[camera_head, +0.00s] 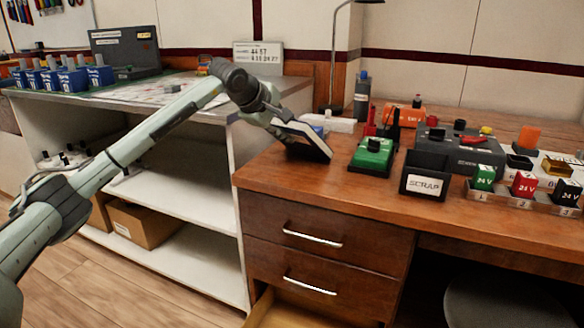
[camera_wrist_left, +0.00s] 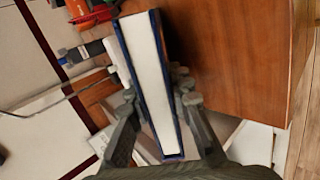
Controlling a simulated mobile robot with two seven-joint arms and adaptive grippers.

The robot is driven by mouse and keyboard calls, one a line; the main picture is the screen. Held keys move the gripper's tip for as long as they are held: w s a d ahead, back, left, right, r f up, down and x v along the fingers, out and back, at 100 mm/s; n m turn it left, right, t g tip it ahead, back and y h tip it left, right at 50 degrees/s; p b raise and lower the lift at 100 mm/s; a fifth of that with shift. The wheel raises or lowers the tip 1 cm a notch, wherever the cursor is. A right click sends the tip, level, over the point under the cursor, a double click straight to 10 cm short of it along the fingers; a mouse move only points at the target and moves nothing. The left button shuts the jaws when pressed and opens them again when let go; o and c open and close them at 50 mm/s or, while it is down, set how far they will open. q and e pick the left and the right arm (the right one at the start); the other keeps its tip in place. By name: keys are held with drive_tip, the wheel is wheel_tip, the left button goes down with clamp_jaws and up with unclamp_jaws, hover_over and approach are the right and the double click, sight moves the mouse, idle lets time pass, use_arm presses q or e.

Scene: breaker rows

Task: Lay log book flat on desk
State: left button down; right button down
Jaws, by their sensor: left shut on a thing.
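The log book (camera_head: 305,139) has dark covers and white page edges. In the head view it is tilted at the left end of the brown desk (camera_head: 345,194), its lower edge at or just above the desk top; I cannot tell if it touches. My left gripper (camera_head: 280,122) is shut on the log book. In the left wrist view the log book (camera_wrist_left: 150,85) stands between the two fingers (camera_wrist_left: 158,112), with its page edges facing the camera. My right gripper is not in view.
A green device (camera_head: 373,154), a black scrap bin (camera_head: 425,176) and a row of small 24 V blocks (camera_head: 523,184) stand to the right on the desk. A bottle (camera_head: 362,96) and lamp stand behind. The desk's front left is clear. A lower drawer is open.

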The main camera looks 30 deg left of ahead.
sight(279, 122)
use_arm(q)
drive_tip(key=c, duration=1.5)
unclamp_jaws()
drive_tip(key=shift+c, duration=0.2)
drive_tip(key=shift+r, duration=0.15)
drive_tip(key=shift+s+r, duration=0.25)
drive_tip(key=shift+s, duration=0.05)
drive_tip(key=shift+p+v, duration=0.6)
drive_tip(key=shift+v, duration=3)
wheel_tip(279, 122, up, 8)
drive_tip(key=s+p, duration=0.2)
drive_tip(key=p, duration=0.3)
drive_tip(key=shift+s+a+f, duration=0.15)
